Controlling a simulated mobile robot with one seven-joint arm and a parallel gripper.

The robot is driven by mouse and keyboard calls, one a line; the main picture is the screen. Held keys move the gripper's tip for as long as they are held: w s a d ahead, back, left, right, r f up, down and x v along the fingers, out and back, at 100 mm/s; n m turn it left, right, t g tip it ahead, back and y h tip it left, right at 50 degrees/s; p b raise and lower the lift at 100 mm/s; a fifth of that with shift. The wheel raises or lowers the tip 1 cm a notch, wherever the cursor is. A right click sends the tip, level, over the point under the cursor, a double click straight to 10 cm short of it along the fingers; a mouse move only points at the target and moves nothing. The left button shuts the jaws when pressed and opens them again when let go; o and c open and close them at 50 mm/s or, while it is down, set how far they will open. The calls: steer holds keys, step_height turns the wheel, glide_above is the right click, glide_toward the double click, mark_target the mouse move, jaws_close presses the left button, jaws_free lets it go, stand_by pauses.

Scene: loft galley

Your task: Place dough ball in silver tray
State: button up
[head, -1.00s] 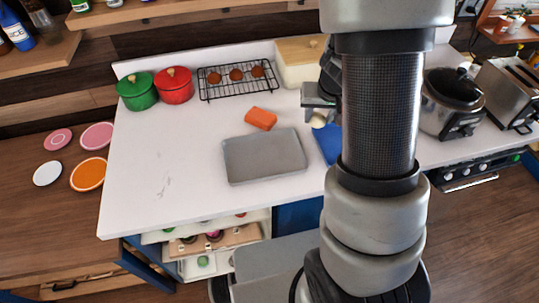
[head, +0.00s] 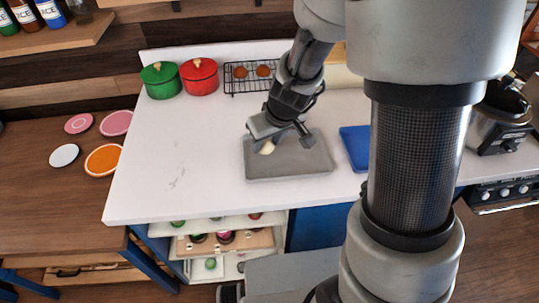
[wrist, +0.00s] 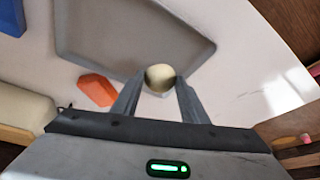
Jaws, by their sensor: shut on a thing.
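The dough ball (head: 267,147) is small, round and cream-coloured. My gripper (head: 272,143) is shut on it, and in the wrist view the dough ball (wrist: 160,77) sits between the two fingertips. The silver tray (head: 300,168) is a grey, shallow rectangle on the white counter. In the head view my gripper and the ball overlap the tray's back left part. In the wrist view the ball appears in front of the near edge of the silver tray (wrist: 110,40). I cannot tell how high the ball is above it.
An orange block (wrist: 97,90) lies beside the tray; my gripper hides it in the head view. A blue board (head: 355,146) lies right of the tray. Green (head: 160,80) and red (head: 199,77) pots and a wire rack (head: 238,85) stand at the back. The counter's left side is clear.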

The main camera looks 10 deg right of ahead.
mark_target(269, 148)
steer(key=shift+f+b, duration=1)
steer(key=shift+f, duration=0.95)
steer(key=shift+f, duration=0.15)
steer(key=o, duration=1.1)
steer(key=shift+c, duration=0.2)
